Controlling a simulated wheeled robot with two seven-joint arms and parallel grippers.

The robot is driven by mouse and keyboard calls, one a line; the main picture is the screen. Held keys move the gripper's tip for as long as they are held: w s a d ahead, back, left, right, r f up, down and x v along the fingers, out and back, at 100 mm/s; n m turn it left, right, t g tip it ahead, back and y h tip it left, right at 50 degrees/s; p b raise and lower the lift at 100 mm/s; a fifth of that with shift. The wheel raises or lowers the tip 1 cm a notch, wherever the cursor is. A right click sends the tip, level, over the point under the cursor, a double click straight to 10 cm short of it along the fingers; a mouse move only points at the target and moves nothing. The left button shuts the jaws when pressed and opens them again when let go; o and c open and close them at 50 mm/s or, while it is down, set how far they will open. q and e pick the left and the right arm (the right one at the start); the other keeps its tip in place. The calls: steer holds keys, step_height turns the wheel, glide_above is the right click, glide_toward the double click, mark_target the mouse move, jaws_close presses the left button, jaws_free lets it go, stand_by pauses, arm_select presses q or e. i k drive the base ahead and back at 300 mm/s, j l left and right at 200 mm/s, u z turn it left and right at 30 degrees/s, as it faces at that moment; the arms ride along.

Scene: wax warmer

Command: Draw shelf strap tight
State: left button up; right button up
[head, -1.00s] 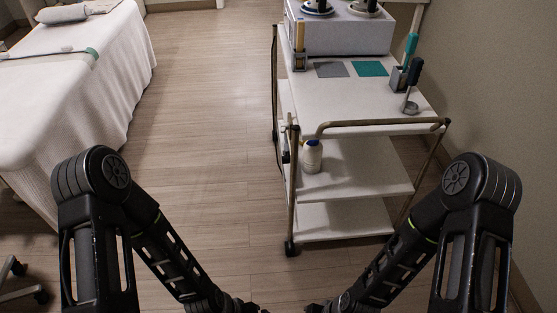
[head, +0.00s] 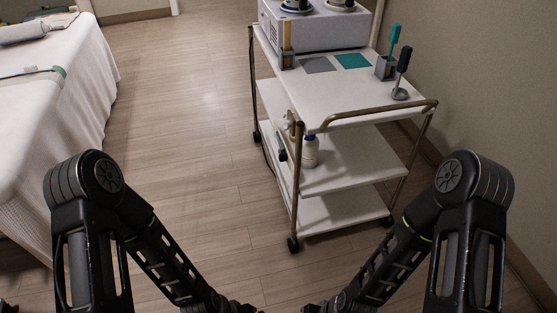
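The white trolley (head: 340,182) stands ahead, right of centre, with a white bottle (head: 310,151) on its middle shelf by the near left post. I cannot make out a strap for certain. A small dark piece (head: 283,156) and a pale yellowish piece (head: 287,127) show beside that post, too small to identify. My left gripper (head: 240,308) and my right gripper (head: 316,308) are at the bottom edge, mostly cut off, well short of the trolley. Their fingers cannot be read, and nothing is seen held.
The trolley's top carries a white warmer (head: 315,32), a grey mat (head: 318,65), a teal mat (head: 353,61), a holder (head: 386,68) and a ladle (head: 400,92). A white-covered bed (head: 60,110) stands left, a wall (head: 480,80) right. Floor between is clear.

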mark_target(282, 158)
steer(key=i+l, duration=0.95)
steer(key=i+j, duration=0.05)
steer(key=i, duration=0.05)
